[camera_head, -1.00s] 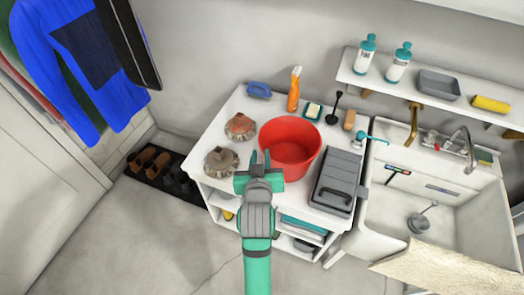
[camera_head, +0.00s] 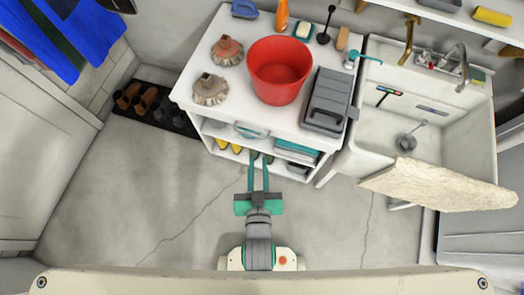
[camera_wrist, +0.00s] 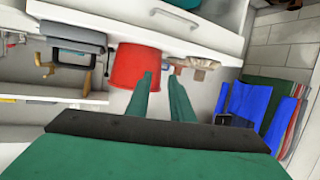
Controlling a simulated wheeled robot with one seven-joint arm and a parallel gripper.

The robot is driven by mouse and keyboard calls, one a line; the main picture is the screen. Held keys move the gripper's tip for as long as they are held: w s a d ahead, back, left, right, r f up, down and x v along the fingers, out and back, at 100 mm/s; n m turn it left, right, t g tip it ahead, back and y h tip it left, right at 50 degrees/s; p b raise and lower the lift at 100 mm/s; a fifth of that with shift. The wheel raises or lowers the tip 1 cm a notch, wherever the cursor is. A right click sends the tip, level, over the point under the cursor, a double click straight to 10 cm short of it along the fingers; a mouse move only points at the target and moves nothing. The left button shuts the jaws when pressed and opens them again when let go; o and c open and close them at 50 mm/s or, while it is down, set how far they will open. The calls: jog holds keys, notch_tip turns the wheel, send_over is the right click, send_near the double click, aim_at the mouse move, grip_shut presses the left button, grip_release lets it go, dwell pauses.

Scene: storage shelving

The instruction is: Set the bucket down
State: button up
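The red bucket (camera_head: 280,71) stands upright on the white shelf unit's top (camera_head: 222,112), between two brown brush-like items and a grey case. It also shows in the wrist view (camera_wrist: 135,66), beyond my fingers. My gripper (camera_head: 258,172) is in front of the unit, apart from the bucket. Its two green fingers are spread with a gap between them and nothing in it; the wrist view shows this gap too (camera_wrist: 163,85).
A grey case (camera_head: 327,101) stands right of the bucket. Brown brush-like items (camera_head: 227,50) (camera_head: 210,89) stand left of it. A white sink (camera_head: 392,125) and a pale slab (camera_head: 437,185) are at right. Shoes (camera_head: 150,105) lie on a dark mat at left. The floor (camera_head: 160,190) is clear.

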jog(key=d+f+v, duration=0.1)
jog(key=v, duration=1.2)
jog(key=shift+s+m+t, duration=0.3)
jog(key=shift+s+t, duration=0.1)
jog(key=shift+s, duration=0.15)
jog(key=shift+w, duration=0.15)
